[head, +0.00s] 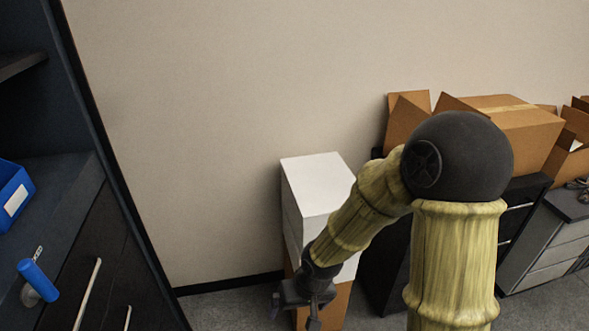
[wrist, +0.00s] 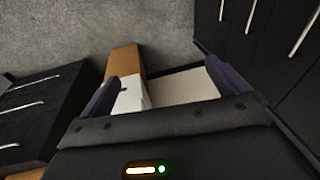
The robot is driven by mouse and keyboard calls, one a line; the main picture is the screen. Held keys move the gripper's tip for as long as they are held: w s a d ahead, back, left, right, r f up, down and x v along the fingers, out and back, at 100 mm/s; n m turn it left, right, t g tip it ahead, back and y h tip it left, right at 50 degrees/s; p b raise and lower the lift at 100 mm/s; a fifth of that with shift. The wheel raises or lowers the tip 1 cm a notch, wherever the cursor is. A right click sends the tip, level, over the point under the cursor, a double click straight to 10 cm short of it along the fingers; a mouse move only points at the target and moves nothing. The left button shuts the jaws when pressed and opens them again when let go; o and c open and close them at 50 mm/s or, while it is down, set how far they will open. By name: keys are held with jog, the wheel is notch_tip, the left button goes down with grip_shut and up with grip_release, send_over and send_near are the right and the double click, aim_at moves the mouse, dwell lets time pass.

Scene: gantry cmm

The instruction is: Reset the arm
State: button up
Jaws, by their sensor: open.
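My arm, in a yellow-green wood-like finish with a dark ball joint, fills the right half of the head view. It bends down to the left. My gripper (head: 304,308) is at its lower end, in front of the white and brown box stack (head: 310,180). In the wrist view my gripper (wrist: 165,85) has its two dark fingers spread wide apart, with nothing between them that I can see held. The white box and a brown box (wrist: 123,62) show beyond the left finger.
A dark cabinet (head: 110,240) with a blue bin (head: 12,198) and a blue-handled item (head: 38,280) stands at the left. Open cardboard boxes (head: 515,125) sit on dark drawer units at the right. Bare grey floor (wrist: 120,28) shows in the wrist view.

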jog(key=s+d+r+m+h, duration=0.1)
jog(key=d+r, duration=0.3)
jog(key=d, duration=0.3)
jog(key=s+d+r+m+t+h, duration=0.1)
jog(key=s+d+r+m, duration=0.1)
jog(key=d+r, duration=0.2)
jog(key=d, duration=0.3)
jog(key=shift+d+r+t, duration=0.15)
jog(key=shift+r+t, duration=0.1)
jog(key=shift+t, duration=0.05)
jog(key=shift+w, duration=0.1)
jog(key=shift+c, duration=0.2)
